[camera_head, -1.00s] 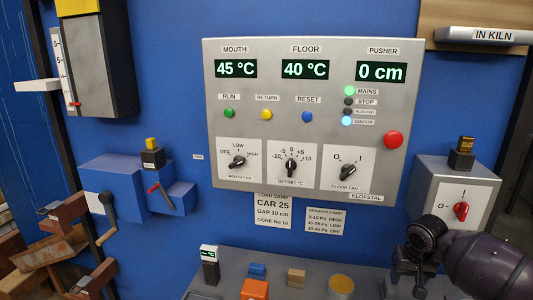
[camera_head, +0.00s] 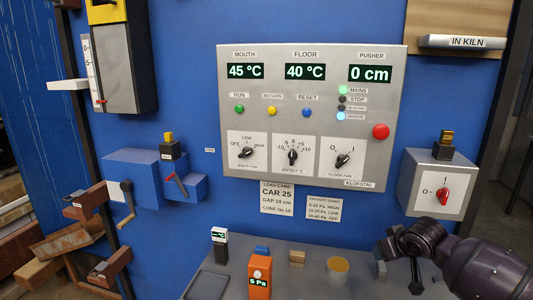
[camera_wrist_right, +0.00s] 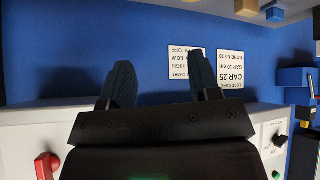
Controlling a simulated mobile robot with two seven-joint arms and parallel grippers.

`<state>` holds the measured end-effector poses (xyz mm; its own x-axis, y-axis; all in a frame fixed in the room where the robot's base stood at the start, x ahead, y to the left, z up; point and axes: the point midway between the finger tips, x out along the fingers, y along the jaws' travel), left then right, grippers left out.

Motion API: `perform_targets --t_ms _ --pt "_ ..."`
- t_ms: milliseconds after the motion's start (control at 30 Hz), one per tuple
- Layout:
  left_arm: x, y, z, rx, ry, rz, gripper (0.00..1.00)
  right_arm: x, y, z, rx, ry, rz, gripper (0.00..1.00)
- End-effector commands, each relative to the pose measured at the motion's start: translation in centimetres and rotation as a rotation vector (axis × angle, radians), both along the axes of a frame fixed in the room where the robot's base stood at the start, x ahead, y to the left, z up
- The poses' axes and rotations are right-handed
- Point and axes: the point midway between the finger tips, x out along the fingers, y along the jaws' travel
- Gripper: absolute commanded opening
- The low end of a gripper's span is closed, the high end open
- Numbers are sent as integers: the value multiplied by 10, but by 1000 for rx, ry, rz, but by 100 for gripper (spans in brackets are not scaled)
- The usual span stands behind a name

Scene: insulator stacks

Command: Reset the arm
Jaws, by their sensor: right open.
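My right arm (camera_head: 490,270) comes in from the lower right in the head view, in front of the shelf's right end and below the grey switch box. Its gripper (camera_head: 416,284) points downward there, and no object shows in it. In the right wrist view my right gripper (camera_wrist_right: 160,65) has its two dark fingers spread apart with nothing between them. Blue wall and the white cards show beyond the fingers. My left arm and gripper are not in the head view.
A grey control panel (camera_head: 310,75) hangs on the blue wall. A grey box with a red knob (camera_head: 442,196) is at right. The grey shelf (camera_head: 320,285) holds an orange meter (camera_head: 260,280), a white-topped device (camera_head: 219,248) and small blocks. A blue box with a crank (camera_head: 126,203) is at left.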

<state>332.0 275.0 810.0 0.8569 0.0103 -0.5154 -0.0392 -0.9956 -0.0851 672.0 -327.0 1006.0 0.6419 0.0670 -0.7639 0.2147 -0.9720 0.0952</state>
Motion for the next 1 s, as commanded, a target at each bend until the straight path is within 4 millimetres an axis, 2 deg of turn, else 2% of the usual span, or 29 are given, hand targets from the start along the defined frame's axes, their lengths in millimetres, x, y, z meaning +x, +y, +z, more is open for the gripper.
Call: perform_targets --t_ms 100,200,300,467,733,867,1000 --pt "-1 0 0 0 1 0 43 -4 32 -4 -4 -152 119 57" --pt "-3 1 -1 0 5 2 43 -15 53 -11 -7 -272 194 57" --pt "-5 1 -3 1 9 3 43 -32 71 -20 -6 -376 243 57" --pt "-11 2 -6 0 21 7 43 -70 87 -39 -3 -508 267 57" --pt "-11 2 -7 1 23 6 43 -144 86 -76 -2 -606 190 57" --pt "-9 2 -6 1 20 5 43 -185 77 -99 2 -592 115 57" --pt "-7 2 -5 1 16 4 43 -233 65 -129 14 -528 18 57"
